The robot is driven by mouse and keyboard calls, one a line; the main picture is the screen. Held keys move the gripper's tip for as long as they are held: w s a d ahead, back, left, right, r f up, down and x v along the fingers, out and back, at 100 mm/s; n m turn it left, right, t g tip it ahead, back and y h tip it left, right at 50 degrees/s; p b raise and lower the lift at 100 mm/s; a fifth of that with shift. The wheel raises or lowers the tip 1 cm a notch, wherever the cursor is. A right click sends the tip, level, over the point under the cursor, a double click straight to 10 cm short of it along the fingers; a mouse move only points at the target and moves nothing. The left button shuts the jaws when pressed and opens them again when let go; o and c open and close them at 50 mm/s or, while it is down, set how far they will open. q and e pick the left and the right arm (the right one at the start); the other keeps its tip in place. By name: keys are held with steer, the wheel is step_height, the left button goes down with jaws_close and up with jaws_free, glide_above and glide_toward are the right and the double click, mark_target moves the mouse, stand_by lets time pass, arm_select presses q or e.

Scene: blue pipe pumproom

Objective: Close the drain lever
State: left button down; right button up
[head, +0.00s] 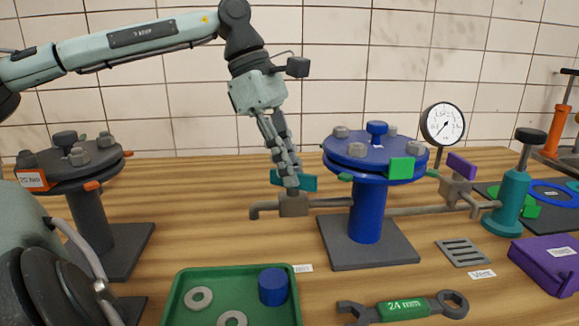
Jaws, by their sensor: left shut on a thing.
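The teal lever (309,183) sits on a grey-brown valve body (293,205) in the thin pipe left of the blue flanged column (368,205). The lever lies roughly level, about along the pipe, and this pipe ends at the left in a downturned spout (254,213). My left gripper (291,184) comes down from above, its fingers shut on the teal lever and hiding its middle. A second valve with a purple lever (461,165) stands on the pipe to the right. My right gripper is not in view.
A green tray (170,308) with washers and a blue cylinder stands in front. A wrench (403,308), a slotted grate (463,252) and a purple box (548,263) lie to the right. A dark flanged column (92,215) stands left. A gauge (442,124) rises behind.

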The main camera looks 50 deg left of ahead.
arm_select(q)
steer(key=m+g, duration=0.1)
steer(key=m, duration=0.2)
steer(key=m+g, duration=0.1)
steer(key=m, duration=0.2)
steer(key=shift+w+g, duration=0.2)
steer(key=shift+g, duration=0.1)
steer(key=m+g, duration=0.1)
steer(key=m, duration=0.2)
steer(key=m+g, duration=0.1)
steer(key=m, duration=0.2)
steer(key=shift+w+r+y, duration=0.1)
steer(key=shift+w+y, duration=0.05)
steer(key=shift+y, duration=0.25)
steer(key=shift+m, duration=0.4)
steer(key=c, duration=1.6)
jaws_free()
steer(key=v, duration=1.2)
